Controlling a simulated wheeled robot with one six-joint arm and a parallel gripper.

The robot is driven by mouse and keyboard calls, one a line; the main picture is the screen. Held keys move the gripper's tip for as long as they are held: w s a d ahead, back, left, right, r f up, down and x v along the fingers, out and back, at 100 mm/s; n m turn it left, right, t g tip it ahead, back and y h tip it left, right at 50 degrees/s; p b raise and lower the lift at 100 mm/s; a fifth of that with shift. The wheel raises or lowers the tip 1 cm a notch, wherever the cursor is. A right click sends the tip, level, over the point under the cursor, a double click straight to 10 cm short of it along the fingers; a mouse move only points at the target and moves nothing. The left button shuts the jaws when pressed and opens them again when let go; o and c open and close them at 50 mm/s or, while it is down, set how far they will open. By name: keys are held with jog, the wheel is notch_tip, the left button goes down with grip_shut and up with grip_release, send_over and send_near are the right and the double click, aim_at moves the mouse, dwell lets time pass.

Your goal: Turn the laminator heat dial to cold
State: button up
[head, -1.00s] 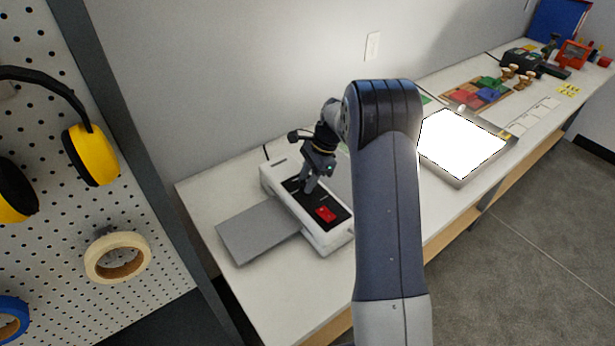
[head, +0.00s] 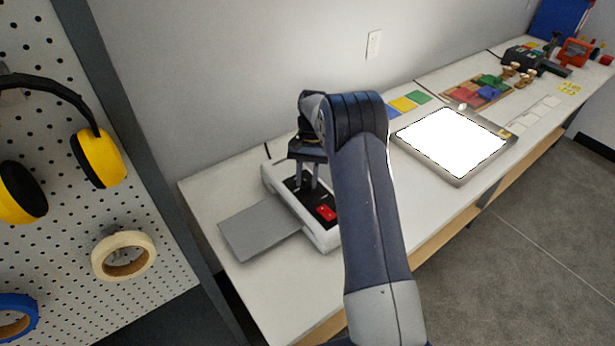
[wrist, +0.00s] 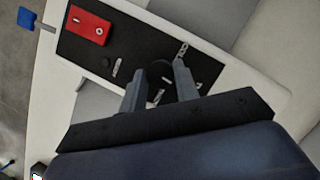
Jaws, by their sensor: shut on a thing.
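The laminator (head: 325,238) is a white box with a black panel on the bench, with a red switch (head: 326,213) at the panel's near end. The wrist view shows the white body, the red switch (wrist: 88,26) and pale marks on the black panel (wrist: 120,52). A round black dial (wrist: 159,69) sits between the two fingers of my gripper (wrist: 158,80), which is shut on it. In the head view my gripper (head: 307,187) points down onto the panel, and the dial is hidden there. The dial's pointer setting cannot be made out.
A grey sheet or tray (head: 258,230) sticks out from the laminator's left side. A bright light pad (head: 450,142) lies to the right, with coloured squares (head: 404,104) behind it. A pegboard with yellow earmuffs (head: 100,157) and tape (head: 125,256) stands at left.

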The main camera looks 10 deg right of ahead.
jog(key=n, duration=0.2)
jog(key=n+h, duration=0.1)
jog(key=n, duration=0.1)
jog(key=shift+a+n+h, duration=0.2)
jog(key=shift+n+h, duration=0.1)
jog(key=n+h, duration=0.1)
jog(key=n, duration=0.3)
jog(key=shift+a+n+h, duration=0.1)
jog(key=shift+n+h, duration=0.2)
jog(key=shift+h, duration=0.1)
jog(key=n, duration=0.2)
jog(key=n+h, duration=0.1)
jog(key=n, duration=0.1)
jog(key=shift+a+t+h+b, duration=0.1)
jog(key=shift+t+h+b, duration=0.2)
jog(key=shift+b, duration=0.1)
jog(key=n, duration=0.2)
jog(key=n+t, duration=0.1)
jog(key=n, duration=0.2)
jog(key=shift+s+t+h, duration=0.15)
jog(key=shift+t+h, duration=0.15)
jog(key=shift+h, duration=0.1)
jog(key=shift+n, duration=0.3)
jog(key=o, duration=1)
jog(key=shift+c, duration=0.2)
jog(key=b+v, duration=0.1)
jog(key=v, duration=1)
